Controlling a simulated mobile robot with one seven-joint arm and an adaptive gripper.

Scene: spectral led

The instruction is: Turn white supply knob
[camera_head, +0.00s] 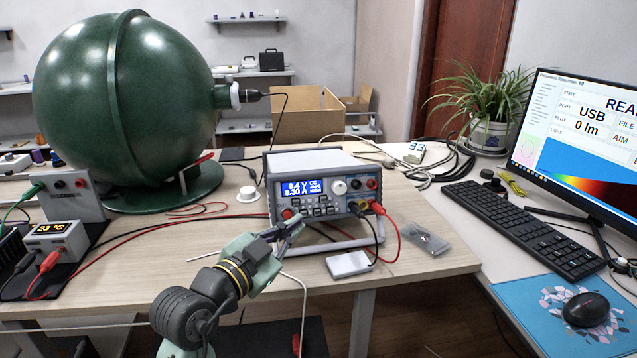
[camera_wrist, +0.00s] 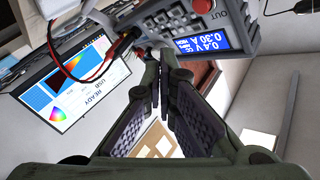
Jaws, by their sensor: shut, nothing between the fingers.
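The white supply knob (camera_head: 339,187) is on the front face of the bench power supply (camera_head: 318,207), to the right of its blue display. My gripper (camera_head: 290,226) is in front of the lower left of the supply's face in the head view, left of and below the white knob. Its fingers are together with nothing between them. The wrist view shows the closed fingers (camera_wrist: 160,85) and the turned supply panel (camera_wrist: 210,38) behind them. I cannot clearly make out the white knob in the wrist view.
Black and red leads (camera_head: 391,232) plug into the supply's right side. A small white box (camera_head: 348,264) lies in front of it. A large green sphere (camera_head: 122,100) stands at left. A monitor (camera_head: 580,140), keyboard (camera_head: 522,228) and mouse (camera_head: 586,309) are at right.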

